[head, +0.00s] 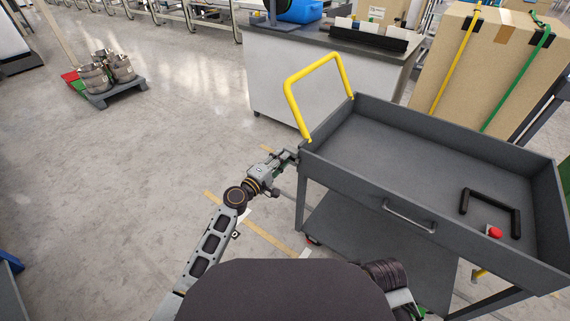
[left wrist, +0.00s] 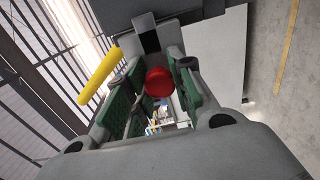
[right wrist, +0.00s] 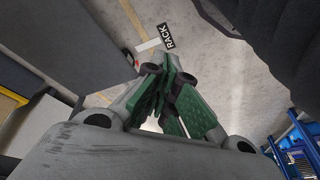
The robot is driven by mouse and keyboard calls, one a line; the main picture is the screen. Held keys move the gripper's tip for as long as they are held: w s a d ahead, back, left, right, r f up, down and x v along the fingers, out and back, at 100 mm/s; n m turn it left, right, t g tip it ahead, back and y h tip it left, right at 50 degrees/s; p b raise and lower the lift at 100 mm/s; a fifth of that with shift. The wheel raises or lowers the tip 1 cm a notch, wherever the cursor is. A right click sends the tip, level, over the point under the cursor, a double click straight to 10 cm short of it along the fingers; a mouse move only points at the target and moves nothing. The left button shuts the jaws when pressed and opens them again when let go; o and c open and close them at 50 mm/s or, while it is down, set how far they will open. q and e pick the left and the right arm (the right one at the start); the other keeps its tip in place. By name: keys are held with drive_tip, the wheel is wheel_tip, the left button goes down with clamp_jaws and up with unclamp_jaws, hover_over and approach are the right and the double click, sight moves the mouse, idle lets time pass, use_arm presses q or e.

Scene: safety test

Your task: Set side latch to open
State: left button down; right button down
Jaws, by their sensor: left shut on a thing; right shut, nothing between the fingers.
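A grey cart (head: 352,172) with a yellow handle (head: 288,95) stands to the right in the head view. My left gripper (head: 290,157) is at the cart's left end, just below the foot of the handle. In the left wrist view a round red knob (left wrist: 158,82), which looks like the side latch's, sits between the green pads of my left gripper (left wrist: 155,95), which is shut on it. The latch's setting cannot be read. My right gripper (right wrist: 165,85) is shut and empty, low beside the cart, pointing at the floor.
A red button (head: 494,232) and a black U-shaped bar (head: 491,207) are on the cart's right part. A grey workbench (head: 290,75) and a strapped cardboard box (head: 480,75) stand behind. A pallet with metal pots (head: 115,90) is far left.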

use_arm(q)
drive_tip(key=shift+w+a+b, duration=0.3)
drive_tip(key=shift+w+a, duration=0.4)
drive_tip(key=shift+a, duration=0.3)
drive_tip(key=c, duration=1.4)
unclamp_jaws()
drive_tip(key=shift+c, duration=0.2)
drive_tip(key=shift+o, duration=1.3)
drive_tip(key=v, duration=1.2)
use_arm(e)
drive_tip(key=shift+w+a+r+t, duration=0.15)
drive_tip(key=shift+r+t, duration=0.15)
drive_tip(key=shift+r, duration=0.65)
